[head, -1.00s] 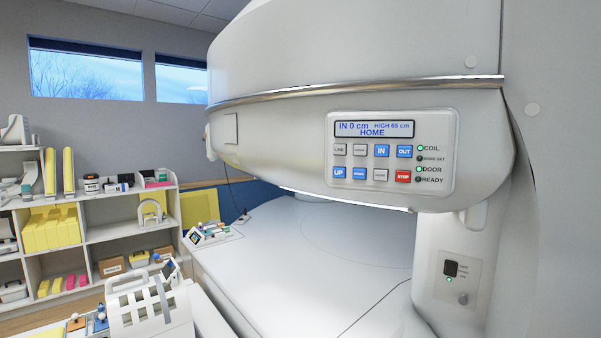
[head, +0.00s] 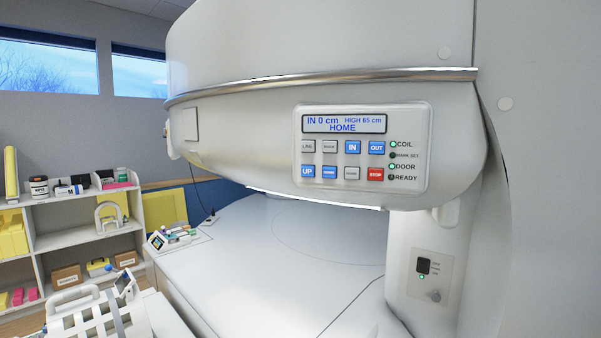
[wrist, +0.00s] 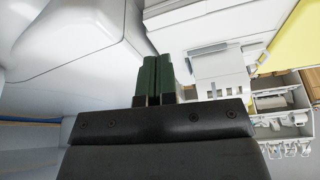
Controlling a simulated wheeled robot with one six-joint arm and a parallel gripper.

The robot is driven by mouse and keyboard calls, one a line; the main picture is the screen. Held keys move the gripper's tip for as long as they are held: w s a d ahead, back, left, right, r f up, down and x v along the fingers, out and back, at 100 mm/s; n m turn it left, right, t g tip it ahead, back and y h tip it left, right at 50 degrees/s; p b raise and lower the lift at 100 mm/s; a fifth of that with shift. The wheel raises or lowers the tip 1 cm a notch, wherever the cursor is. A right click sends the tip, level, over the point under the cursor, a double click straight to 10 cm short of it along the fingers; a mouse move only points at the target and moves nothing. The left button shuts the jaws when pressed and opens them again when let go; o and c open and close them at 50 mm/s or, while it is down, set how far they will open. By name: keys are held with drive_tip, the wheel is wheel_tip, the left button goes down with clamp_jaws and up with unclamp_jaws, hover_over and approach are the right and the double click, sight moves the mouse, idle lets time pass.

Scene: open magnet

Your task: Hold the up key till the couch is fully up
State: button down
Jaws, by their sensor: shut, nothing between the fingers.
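The control panel (head: 362,147) is on the front of the magnet's upper housing in the head view. Its blue UP key (head: 308,171) is at the lower left of the keys, beside another blue key. The display (head: 344,123) reads IN 0 cm, HIGH 65 cm, HOME. The COIL and DOOR lamps are lit green; the READY lamp looks dark. A white couch-like piece (head: 115,318) with slots and a handle shows at the bottom left. My gripper (wrist: 155,60) shows only in the wrist view, its green fingers shut and empty, apart from the panel.
The wide white lower magnet surface (head: 270,270) spreads under the housing. A small device with a screen (head: 160,241) lies on its left edge. A small switch plate (head: 430,275) is on the right pillar. White shelves (head: 75,220) with boxes stand at the left.

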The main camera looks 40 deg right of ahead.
drive_tip(key=w+d+r+m+t+h+b, duration=0.1)
drive_tip(key=w+d+r+t+h, duration=0.1)
drive_tip(key=w+d+r+t, duration=0.4)
drive_tip(key=w+d+r+m+t+h+b, duration=0.1)
drive_tip(key=w+d+r+m+t+b, duration=0.15)
drive_tip(key=w+r, duration=0.6)
drive_tip(key=d+r+t+h, duration=0.3)
drive_tip(key=d+r+t, duration=0.2)
drive_tip(key=r, duration=0.6)
drive_tip(key=d+r+t+h+b, duration=0.1)
drive_tip(key=d+r+t+h, duration=0.2)
drive_tip(key=r, duration=0.9)
drive_tip(key=d+m+t, duration=0.1)
drive_tip(key=d+t, duration=0.1)
drive_tip(key=t, duration=0.1)
drive_tip(key=shift+s+r+h, duration=0.25)
drive_tip(key=shift+s+h, duration=0.1)
drive_tip(key=shift+h, duration=0.05)
